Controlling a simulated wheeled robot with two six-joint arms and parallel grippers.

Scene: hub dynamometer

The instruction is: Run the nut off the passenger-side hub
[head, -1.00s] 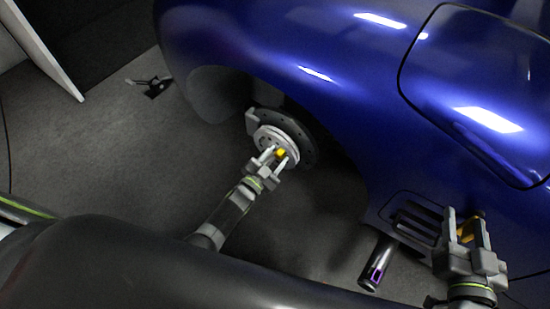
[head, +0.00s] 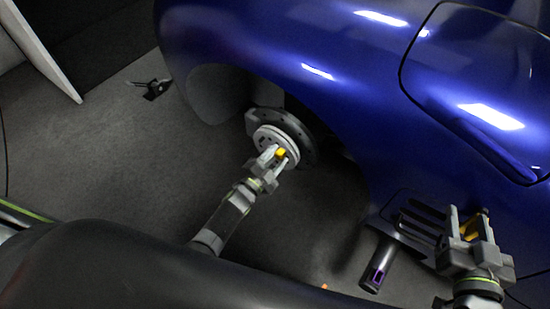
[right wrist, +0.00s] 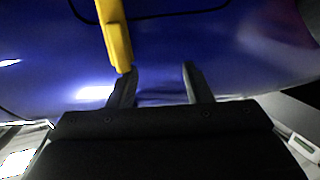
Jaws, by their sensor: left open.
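The passenger-side hub (head: 262,141) is a pale disc in front of a dark drilled brake disc (head: 300,133) in the open wheel arch of a blue car. A yellow nut (head: 281,152) shows at the middle of the hub. My left gripper (head: 279,156) is open at the hub face, its fingertips on either side of the nut; contact cannot be told. My right gripper (head: 468,222) is at the lower right by the car's side. In the right wrist view its fingers (right wrist: 160,80) are apart with nothing visible between them.
A yellow tool-like piece (right wrist: 115,35) shows by the right gripper's left finger. A slotted dark plate (head: 412,222) and a dark cylinder with a purple mark (head: 377,265) are left of that gripper. The blue car body (head: 350,70) overhangs the hub.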

